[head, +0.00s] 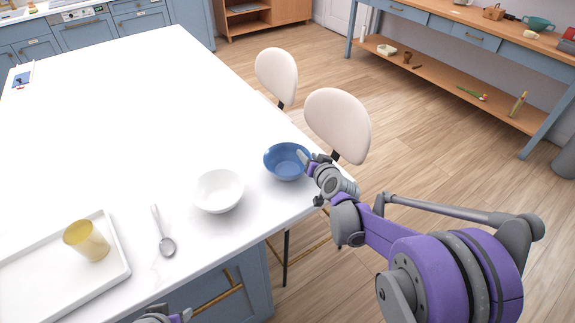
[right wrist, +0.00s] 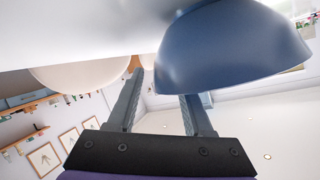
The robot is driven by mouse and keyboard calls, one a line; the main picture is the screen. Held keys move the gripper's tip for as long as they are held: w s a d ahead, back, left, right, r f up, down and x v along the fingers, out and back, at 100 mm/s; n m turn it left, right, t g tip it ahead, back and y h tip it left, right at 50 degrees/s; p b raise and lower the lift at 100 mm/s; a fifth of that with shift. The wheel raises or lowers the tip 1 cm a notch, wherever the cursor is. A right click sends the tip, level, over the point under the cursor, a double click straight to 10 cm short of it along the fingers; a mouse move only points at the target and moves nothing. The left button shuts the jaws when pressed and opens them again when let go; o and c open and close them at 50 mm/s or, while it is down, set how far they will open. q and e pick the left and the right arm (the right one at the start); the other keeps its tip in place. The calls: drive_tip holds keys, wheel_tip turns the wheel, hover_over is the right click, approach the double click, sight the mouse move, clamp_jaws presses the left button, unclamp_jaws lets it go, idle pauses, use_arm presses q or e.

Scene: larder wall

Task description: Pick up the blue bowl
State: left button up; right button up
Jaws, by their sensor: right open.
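The blue bowl (head: 287,161) stands upright on the white table near its right edge. My right gripper (head: 311,161) is open at the bowl's right rim. In the right wrist view, which is upside down, the blue bowl (right wrist: 230,45) fills the upper right. There, one finger of the right gripper (right wrist: 162,98) shows clear to the left of the bowl, and the other finger's tip is hidden behind the bowl's wall. I cannot tell whether either finger touches it. A small part of my left gripper (head: 165,316) shows at the bottom edge of the head view; its fingers cannot be made out.
A white bowl (head: 218,191) stands just left of the blue bowl. A spoon (head: 163,232) and a white tray (head: 122,262) with a yellow cup (head: 87,241) lie further left. Two chairs (head: 338,124) (head: 276,76) stand along the table's right side. The table's far part is mostly clear.

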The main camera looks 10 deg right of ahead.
clamp_jaws()
idle(1.3)
